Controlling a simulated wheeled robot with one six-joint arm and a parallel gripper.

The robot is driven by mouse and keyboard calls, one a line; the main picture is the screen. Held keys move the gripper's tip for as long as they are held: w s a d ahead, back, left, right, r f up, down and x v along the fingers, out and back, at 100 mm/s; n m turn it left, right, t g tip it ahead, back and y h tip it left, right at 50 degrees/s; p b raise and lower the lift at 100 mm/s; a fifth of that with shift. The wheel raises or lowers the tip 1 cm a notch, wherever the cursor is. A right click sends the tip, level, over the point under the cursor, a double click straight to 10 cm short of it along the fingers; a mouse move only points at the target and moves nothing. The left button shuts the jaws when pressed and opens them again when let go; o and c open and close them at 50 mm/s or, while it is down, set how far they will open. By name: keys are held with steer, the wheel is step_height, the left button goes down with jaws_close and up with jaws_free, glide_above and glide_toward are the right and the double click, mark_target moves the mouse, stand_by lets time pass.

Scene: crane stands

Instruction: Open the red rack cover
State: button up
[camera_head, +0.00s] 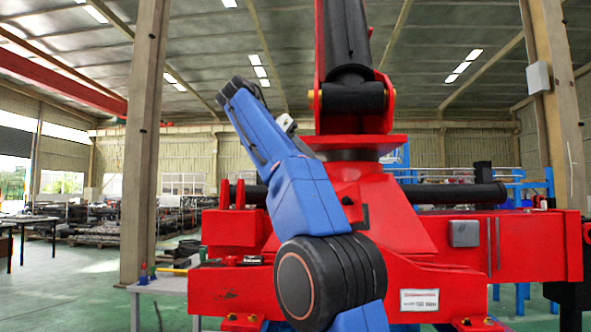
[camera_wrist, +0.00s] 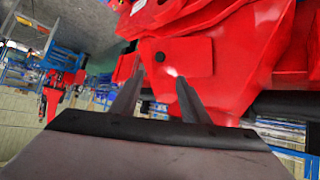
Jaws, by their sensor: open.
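In the wrist view, a flat red panel (camera_wrist: 190,55) with a round black knob (camera_wrist: 160,57) faces me on the red crane stand; it looks like the rack cover and lies flat against the red body behind it. My gripper (camera_wrist: 161,77) is open, its two dark fingers pointing at the panel, one tip on each side below the knob. Nothing is between the fingers. Whether the tips touch the panel I cannot tell. In the head view, my blue arm rises in front of the red crane stand (camera_head: 400,220), and I cannot make out the gripper or the knobbed panel.
The crane's red beam (camera_head: 530,240) and black tube (camera_head: 455,194) extend to the right. A table (camera_head: 160,283) with small tools stands at the left, beside a tall pillar (camera_head: 145,140). Blue racks (camera_wrist: 25,75) show at the left of the wrist view. Open floor lies far left.

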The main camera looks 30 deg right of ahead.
steer(key=shift+a+r, duration=0.15)
steer(key=shift+a, duration=0.05)
